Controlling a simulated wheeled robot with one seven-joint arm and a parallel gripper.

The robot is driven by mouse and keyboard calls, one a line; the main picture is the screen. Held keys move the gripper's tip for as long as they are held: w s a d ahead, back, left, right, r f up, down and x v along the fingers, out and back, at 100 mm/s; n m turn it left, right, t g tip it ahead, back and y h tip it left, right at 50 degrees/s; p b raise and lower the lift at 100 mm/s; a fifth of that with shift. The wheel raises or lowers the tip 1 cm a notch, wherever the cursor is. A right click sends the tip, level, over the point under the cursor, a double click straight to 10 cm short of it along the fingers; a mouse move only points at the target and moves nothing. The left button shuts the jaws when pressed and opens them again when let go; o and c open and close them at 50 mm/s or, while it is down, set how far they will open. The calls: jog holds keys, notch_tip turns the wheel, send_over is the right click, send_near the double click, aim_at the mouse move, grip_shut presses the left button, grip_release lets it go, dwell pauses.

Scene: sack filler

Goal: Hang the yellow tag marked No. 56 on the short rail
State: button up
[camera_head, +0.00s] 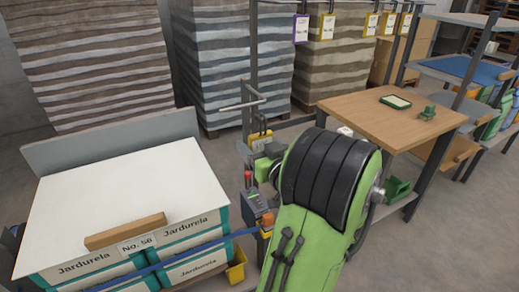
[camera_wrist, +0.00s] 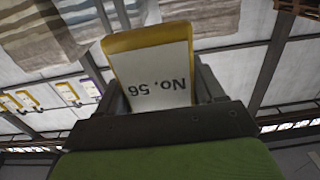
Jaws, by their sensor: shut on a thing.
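The yellow tag marked No. 56 (camera_wrist: 160,70) is held in my gripper (camera_wrist: 162,88). Its white face with the number reads upside down in the wrist view. In the head view the tag shows as a small yellow patch (camera_head: 259,141), mostly hidden by my green arm and gripper (camera_head: 264,150). A short grey rail (camera_head: 243,104) sticks out from an upright post, just above and left of the tag. The tag appears apart from this rail and below it.
A purple tag (camera_head: 301,29) and several yellow tags (camera_head: 327,27) hang on a longer rail behind. A white-topped stack of Jardurela sacks (camera_head: 120,205) stands left, with a wooden block (camera_head: 126,231) on it. A wooden table (camera_head: 375,115) stands right. Tall pallet stacks (camera_head: 228,60) stand behind.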

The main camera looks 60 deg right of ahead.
jog(key=f+p+x, duration=0.2)
jog(key=p+x, duration=0.2)
jog(key=x, duration=0.9)
jog(key=shift+w+d+f, duration=0.15)
jog(key=shift+w+f, duration=0.05)
jog(key=shift+w, duration=0.1)
dwell(0.4)
jog(key=o, duration=1.1)
